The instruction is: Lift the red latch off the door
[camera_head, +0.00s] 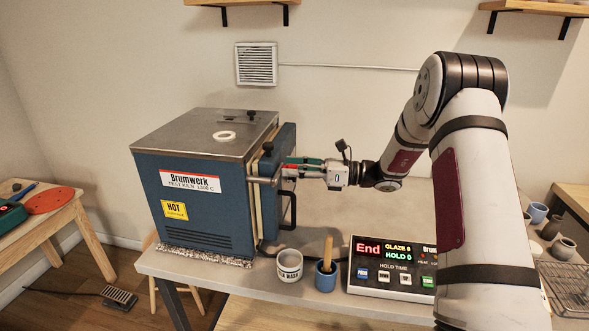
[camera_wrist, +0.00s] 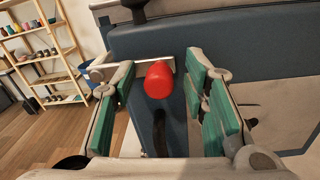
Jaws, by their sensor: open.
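The red latch (camera_wrist: 158,80) has a rounded red end and sits in front of the blue kiln door (camera_wrist: 225,50) in the wrist view. A metal bar (camera_wrist: 112,70) runs behind it. My gripper (camera_wrist: 160,75) is open, with one green-padded finger on each side of the latch and visible gaps to both. In the head view my gripper (camera_head: 298,168) reaches in from the right to the front of the door (camera_head: 284,148) of the blue kiln (camera_head: 215,215). The latch is mostly hidden there by my fingers. The door looks closed or nearly so.
A black handle (camera_head: 292,210) hangs below my gripper. A white cup (camera_head: 289,267), a blue cup with a wooden tool (camera_head: 326,278) and a control box (camera_head: 390,270) reading "End" stand on the table (camera_head: 240,285). A side table (camera_head: 40,215) is at left.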

